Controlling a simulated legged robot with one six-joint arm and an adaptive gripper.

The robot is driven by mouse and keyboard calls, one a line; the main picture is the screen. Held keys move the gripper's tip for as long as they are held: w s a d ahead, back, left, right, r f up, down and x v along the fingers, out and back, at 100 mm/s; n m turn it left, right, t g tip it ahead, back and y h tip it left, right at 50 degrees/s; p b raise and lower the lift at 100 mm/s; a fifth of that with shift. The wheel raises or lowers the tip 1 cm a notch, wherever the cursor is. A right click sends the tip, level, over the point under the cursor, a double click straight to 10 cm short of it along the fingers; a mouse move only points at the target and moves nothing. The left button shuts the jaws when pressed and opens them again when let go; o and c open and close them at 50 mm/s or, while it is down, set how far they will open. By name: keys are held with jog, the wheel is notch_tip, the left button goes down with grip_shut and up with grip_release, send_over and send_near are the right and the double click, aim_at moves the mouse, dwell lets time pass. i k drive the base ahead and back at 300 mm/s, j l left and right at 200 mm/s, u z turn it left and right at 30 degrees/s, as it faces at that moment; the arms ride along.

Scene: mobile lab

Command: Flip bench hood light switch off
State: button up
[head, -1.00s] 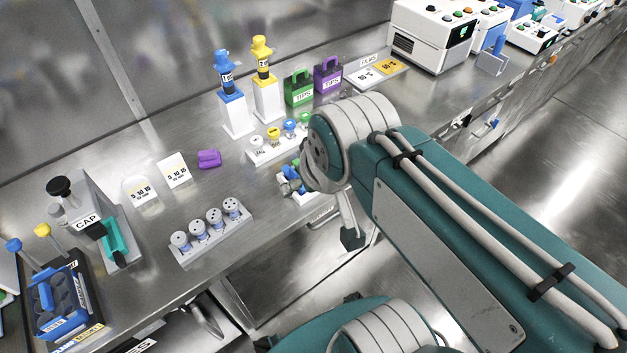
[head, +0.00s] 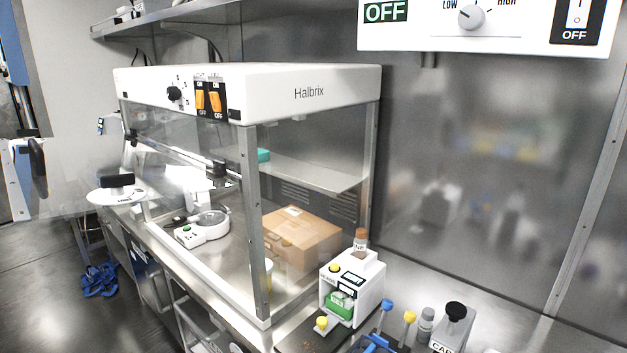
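The bench hood (head: 310,92), white on top with clear panels and the name Halbrix, stands on the bench at the left. Its front fascia carries two orange rocker switches side by side, the left one (head: 199,97) and the right one (head: 216,98), each on a black plate with small ON and OFF labels. Both look orange; which one is for the light is too small to read, and their exact tilt is unclear. A black dial (head: 174,93) sits to their left. My gripper is not in view, and nothing touches the switches.
A white wall panel (head: 430,38) at top right has a green OFF sign, a LOW–HIGH knob and a white switch marked OFF. Inside the hood are a cardboard box (head: 300,238) and a white balance-like device (head: 203,228). Open floor (head: 50,300) lies at lower left.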

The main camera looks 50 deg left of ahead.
aim_at(199, 99)
jog(key=u, duration=2.15)
